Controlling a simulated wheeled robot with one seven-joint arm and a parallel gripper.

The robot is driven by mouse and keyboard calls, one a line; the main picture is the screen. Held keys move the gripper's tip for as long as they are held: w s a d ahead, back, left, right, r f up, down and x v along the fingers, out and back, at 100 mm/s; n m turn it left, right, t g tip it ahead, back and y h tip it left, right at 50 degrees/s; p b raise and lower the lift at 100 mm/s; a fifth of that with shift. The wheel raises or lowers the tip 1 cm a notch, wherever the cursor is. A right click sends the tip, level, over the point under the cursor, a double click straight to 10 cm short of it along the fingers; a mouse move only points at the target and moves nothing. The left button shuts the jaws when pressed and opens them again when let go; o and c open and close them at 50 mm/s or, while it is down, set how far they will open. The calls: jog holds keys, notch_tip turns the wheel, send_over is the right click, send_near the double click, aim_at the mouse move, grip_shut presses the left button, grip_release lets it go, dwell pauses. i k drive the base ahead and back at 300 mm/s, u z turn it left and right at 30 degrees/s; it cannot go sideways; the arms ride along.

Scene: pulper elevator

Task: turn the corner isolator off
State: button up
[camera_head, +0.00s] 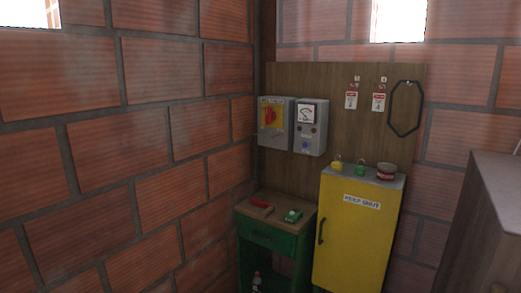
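The corner isolator (275,122) is a grey box with a red rotary handle on a yellow plate. It is mounted on a brown wooden board near the room's corner. The red handle (270,116) looks roughly upright, but it is too small to read its on or off marking. A lever-like part shows at the box's left side. My gripper is not in view.
A grey meter box (311,127) hangs right beside the isolator. Below stands a green cabinet (262,237) with tools on top. A yellow cabinet (352,232) carries padlocks and a bowl. A brown cabinet (484,225) stands at right. Brick wall fills the left.

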aim_at(269, 116)
jog(key=u, duration=0.5)
jog(key=i, duration=1.3)
jog(key=u, duration=0.65)
